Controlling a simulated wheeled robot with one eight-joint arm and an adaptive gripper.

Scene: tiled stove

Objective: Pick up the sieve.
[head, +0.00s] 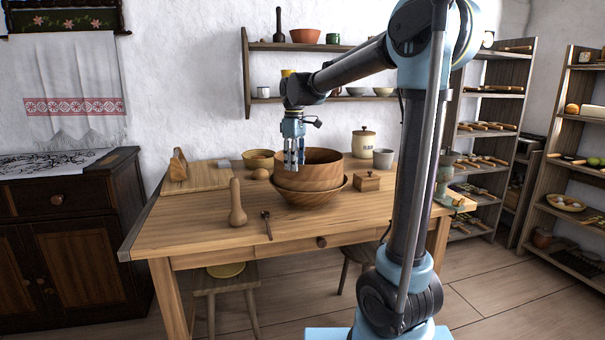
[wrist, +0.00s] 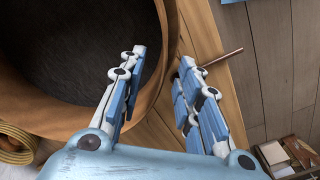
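The sieve (head: 325,170) appears to be the round wooden hoop sitting in a wide wooden bowl (head: 312,197) on the table. In the wrist view its hoop (wrist: 20,95) fills the upper left, with a dark inside. My gripper (head: 292,168) points down at the hoop's left side and hides part of it. In the wrist view my gripper (wrist: 162,58) is open, with one finger over the dark inside and the other toward the outside. The hoop's wall shows between the fingers. I cannot tell whether either finger touches it.
A small wooden box (head: 367,181), a lidded jar (head: 363,144) and a grey cup (head: 383,159) stand to the right. A smaller bowl (head: 258,159) stands behind left.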

